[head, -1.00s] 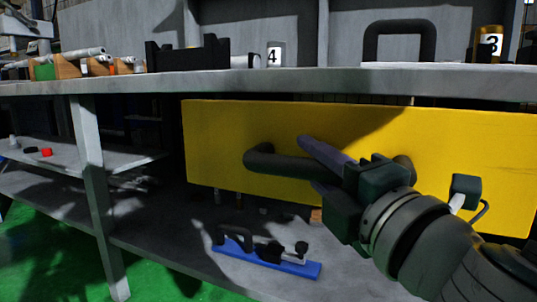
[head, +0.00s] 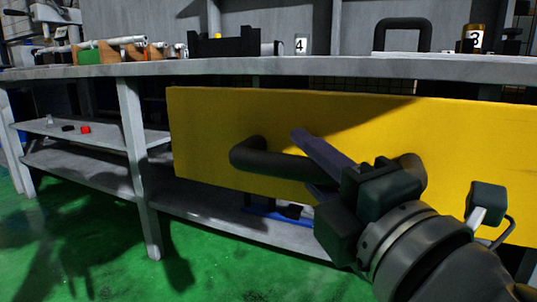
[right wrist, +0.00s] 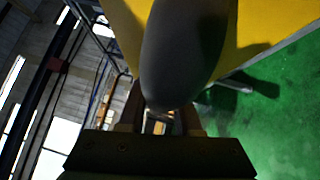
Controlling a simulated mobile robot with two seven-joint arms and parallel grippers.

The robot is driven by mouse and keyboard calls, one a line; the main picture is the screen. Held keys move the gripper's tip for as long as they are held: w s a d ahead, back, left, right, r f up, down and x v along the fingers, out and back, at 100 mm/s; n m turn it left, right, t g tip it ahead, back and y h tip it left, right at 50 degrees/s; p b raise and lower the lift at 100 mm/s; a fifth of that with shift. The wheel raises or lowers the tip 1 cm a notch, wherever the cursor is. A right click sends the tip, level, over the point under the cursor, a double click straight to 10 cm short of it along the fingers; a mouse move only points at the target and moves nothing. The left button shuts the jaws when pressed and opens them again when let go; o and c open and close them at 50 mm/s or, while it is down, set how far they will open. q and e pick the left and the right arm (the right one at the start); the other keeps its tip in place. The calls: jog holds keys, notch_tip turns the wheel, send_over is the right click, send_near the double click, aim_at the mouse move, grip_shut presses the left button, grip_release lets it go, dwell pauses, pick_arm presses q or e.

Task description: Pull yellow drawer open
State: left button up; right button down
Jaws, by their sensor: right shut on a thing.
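The yellow drawer (head: 215,120) hangs under the grey workbench top in the head view, its front standing forward of the bench frame. Its dark bar handle (head: 262,160) runs across the front. My right gripper (head: 312,163) is shut on the handle, with its fingers above and below the bar. In the right wrist view the handle (right wrist: 185,50) fills the upper middle between the fingers, and a yellow panel of the drawer (right wrist: 262,18) shows behind it. My left gripper is not in view.
The bench top (head: 300,68) carries a black holder (head: 222,44), blocks marked 4 (head: 301,44) and 3 (head: 474,38), and a black handle frame (head: 402,32). A blue-based tool (head: 270,213) lies on the lower shelf, partly hidden by the drawer. The green floor (head: 90,240) in front is clear.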

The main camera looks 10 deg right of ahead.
aim_at(332, 185)
jog(key=c, duration=0.6)
grip_release()
jog(key=b+v, duration=0.1)
jog(key=v, duration=0.7)
jog(key=shift+s+f, duration=0.15)
jog(key=shift+f, duration=0.05)
jog(key=shift+s+d+b, duration=0.2)
jog(key=shift+s+b, duration=0.1)
jog(key=shift+s, duration=0.45)
